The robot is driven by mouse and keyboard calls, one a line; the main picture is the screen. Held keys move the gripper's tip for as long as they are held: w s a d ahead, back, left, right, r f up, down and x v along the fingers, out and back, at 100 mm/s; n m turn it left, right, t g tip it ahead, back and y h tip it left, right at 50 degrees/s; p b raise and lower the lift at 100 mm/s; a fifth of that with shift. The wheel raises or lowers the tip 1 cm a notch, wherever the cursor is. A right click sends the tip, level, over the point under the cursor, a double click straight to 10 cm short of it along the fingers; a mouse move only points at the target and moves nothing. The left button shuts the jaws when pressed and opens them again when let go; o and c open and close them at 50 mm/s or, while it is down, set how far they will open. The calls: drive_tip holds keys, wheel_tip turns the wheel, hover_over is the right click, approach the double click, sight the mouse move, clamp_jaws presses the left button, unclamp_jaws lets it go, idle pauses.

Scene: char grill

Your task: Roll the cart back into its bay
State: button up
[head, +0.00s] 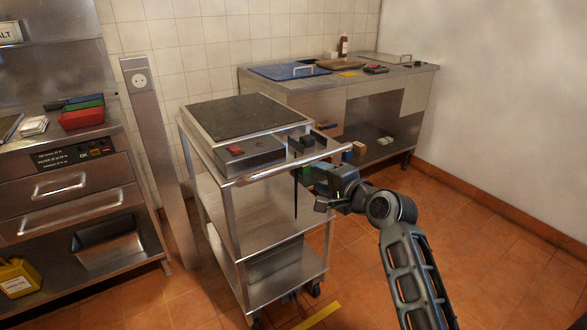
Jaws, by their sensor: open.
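The steel cart (262,230) stands upright on casters in the middle of the head view, with a dark flat plate (245,117) on top and two open shelves below. A box with a red switch (236,151) sits at its front edge. A handle bar (290,163) runs along that edge. My gripper (303,178) is open at the right part of the handle, just below and in front of it. I cannot tell whether it touches the bar. A short yellow floor stripe (318,316) shows by the cart's front right caster. No clear bay outline shows.
A steel counter with drawers (75,200) stands at the left, with a socket post (155,150) between it and the cart. Another steel counter (300,90) stands behind right, holding boards and a bottle (343,46). Tiled floor (480,260) at the right is clear.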

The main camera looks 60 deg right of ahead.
sight(307, 162)
drive_tip(key=shift+m, duration=0.4)
drive_tip(key=shift+d+r+x, duration=0.2)
drive_tip(key=shift+r+x, duration=0.1)
drive_tip(key=shift+x, duration=1.1)
drive_tip(key=shift+d+r+x, duration=0.15)
drive_tip(key=shift+r+x, duration=0.15)
drive_tip(key=shift+x, duration=1.1)
drive_tip(key=shift+d+r+x, duration=0.2)
drive_tip(key=shift+r+x, duration=0.05)
drive_tip(key=shift+x, duration=1.15)
drive_tip(key=shift+s, duration=0.15)
drive_tip(key=shift+c, duration=0.3)
clamp_jaws()
